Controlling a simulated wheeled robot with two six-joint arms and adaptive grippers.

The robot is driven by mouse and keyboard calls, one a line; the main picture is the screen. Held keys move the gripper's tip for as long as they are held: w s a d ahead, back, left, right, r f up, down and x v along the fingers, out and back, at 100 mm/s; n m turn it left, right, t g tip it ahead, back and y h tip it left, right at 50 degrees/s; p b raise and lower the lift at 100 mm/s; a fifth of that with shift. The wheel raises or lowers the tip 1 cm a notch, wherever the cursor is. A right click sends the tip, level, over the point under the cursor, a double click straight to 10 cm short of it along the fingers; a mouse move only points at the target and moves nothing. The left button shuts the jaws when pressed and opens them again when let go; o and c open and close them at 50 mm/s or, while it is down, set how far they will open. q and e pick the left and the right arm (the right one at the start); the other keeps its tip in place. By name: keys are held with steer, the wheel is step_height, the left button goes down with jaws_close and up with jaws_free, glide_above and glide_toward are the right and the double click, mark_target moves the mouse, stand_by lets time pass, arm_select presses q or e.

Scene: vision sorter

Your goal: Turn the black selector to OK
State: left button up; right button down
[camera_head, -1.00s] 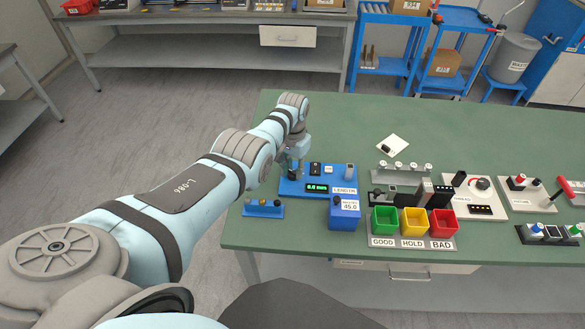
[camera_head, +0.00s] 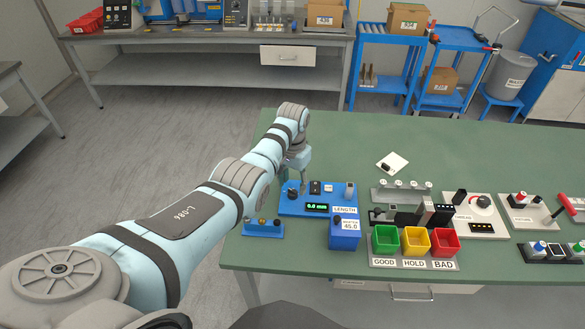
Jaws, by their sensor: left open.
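My left gripper (camera_head: 301,166) is above the back left part of the blue LENGTH unit (camera_head: 335,207). It points down, is open, and holds nothing that I can see. A round black knob (camera_head: 293,193) sits on the unit's left side, just below and in front of the gripper, with a visible gap between them. No OK mark is readable. A black upright piece (camera_head: 460,197) also stands on the white panel (camera_head: 485,225) with a grey dial and red mark, farther right. I cannot tell from labels which one is the selector. My right gripper is not in view.
Green, yellow and red bins (camera_head: 416,240) labelled GOOD, HOLD and BAD stand at the table's front. A blue box (camera_head: 344,236) reading 45.0 and a small blue rack (camera_head: 262,231) are near the unit.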

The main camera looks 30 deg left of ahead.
mark_target(292, 191)
arm_select(q)
step_height(292, 191, up, 9)
steer(key=shift+r, duration=0.1)
stand_by(0.4)
